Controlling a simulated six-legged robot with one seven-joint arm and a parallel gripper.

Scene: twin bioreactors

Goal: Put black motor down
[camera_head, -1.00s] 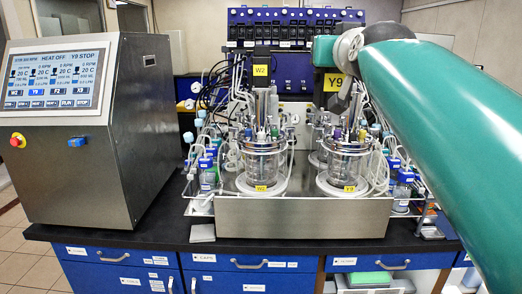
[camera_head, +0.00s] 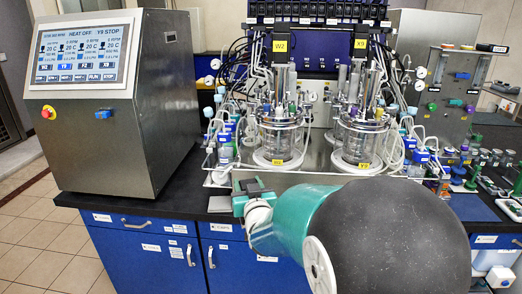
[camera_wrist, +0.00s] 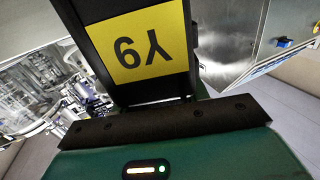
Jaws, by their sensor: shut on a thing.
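The black motor (camera_wrist: 147,52) fills the top middle of the wrist view. Its yellow label reads Y9 and shows upside down. My gripper (camera_wrist: 165,113) is shut on it, with dark jaw edges across the motor's near end. There I cannot clearly tell the motor apart from the gripper. Whether the motor touches the bench is not visible.
Two glass vessels, W2 (camera_head: 280,136) and Y9 (camera_head: 358,142), stand in the tray. Motors labelled W2 (camera_head: 281,48) and X9 (camera_head: 361,48) show above them. The control cabinet (camera_head: 125,125) stands left.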

